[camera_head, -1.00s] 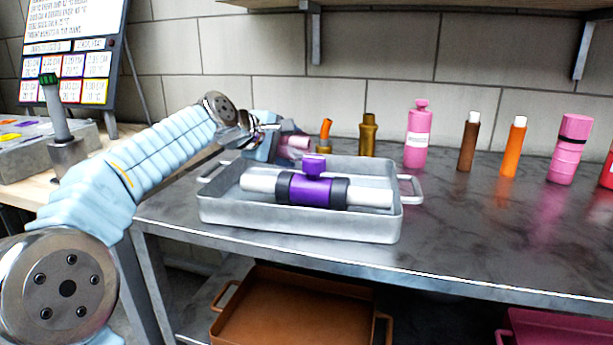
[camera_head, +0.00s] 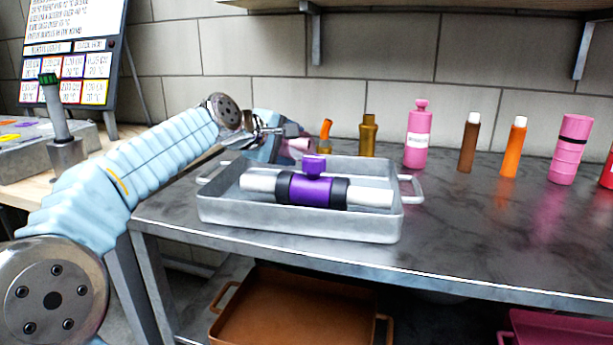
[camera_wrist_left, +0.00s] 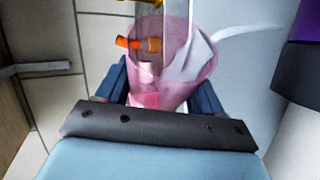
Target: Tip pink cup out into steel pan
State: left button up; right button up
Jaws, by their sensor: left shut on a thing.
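The steel pan (camera_head: 300,222) stands on the metal bench and holds a purple filter housing (camera_head: 310,188) with white ends. My left gripper (camera_head: 284,146) is at the pan's far left corner, above the rim. It is shut on the pink cup (camera_head: 297,146), which is partly hidden behind the fingers. In the left wrist view the see-through pink cup (camera_wrist_left: 150,88) sits between the blue fingers of my left gripper (camera_wrist_left: 157,85). An orange shape and a pale shape show through its wall; whether anything is inside I cannot tell. My right gripper is not in view.
Behind the pan stand an orange bent piece (camera_head: 325,130) and a brass bottle (camera_head: 368,135). To the right are a pink bottle (camera_head: 418,138), a brown tube (camera_head: 468,143), an orange tube (camera_head: 514,148) and a pink canister (camera_head: 569,150). The bench front right is clear.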

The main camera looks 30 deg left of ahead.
pick_arm(q)
jog(key=shift+s+d+r+m+t+y+b, duration=0.1)
jog(key=shift+d+r+m+t+y+b, duration=0.15)
jog(key=shift+r+m+b, duration=0.2)
dwell(0.9)
jog(key=shift+s+d+r+m+t+y+p, duration=0.15)
jog(key=shift+r+m+t+y+p, duration=0.25)
jog(key=shift+r, duration=0.65)
jog(key=shift+s+d+r+m+t+y+b, duration=0.1)
jog(key=shift+d+r+m+t+y+b, duration=0.3)
jog(key=shift+m+b, duration=0.3)
dwell(1.0)
jog(key=shift+s+d+r+m+t+y, duration=0.2)
jog(key=shift+r+m+t, duration=0.25)
jog(key=shift+r, duration=0.3)
jog(key=shift+s+d+r+m+t+y, duration=0.1)
jog(key=shift+d+r+m+t, duration=0.1)
jog(key=shift+r+m, duration=0.45)
dwell(0.6)
jog(key=shift+s+d+r+m+t+b, duration=0.15)
jog(key=shift+r+m+t+b, duration=0.1)
jog(key=shift+r, duration=0.2)
jog(key=shift+d+r+m+t+b, duration=0.15)
jog(key=shift+r+m+t+b, duration=0.1)
jog(key=shift+r, duration=0.25)
jog(key=shift+s+d+r+m+t+b, duration=0.15)
jog(key=shift+r+m+t, duration=0.1)
jog(key=shift+r, duration=0.2)
dwell(0.5)
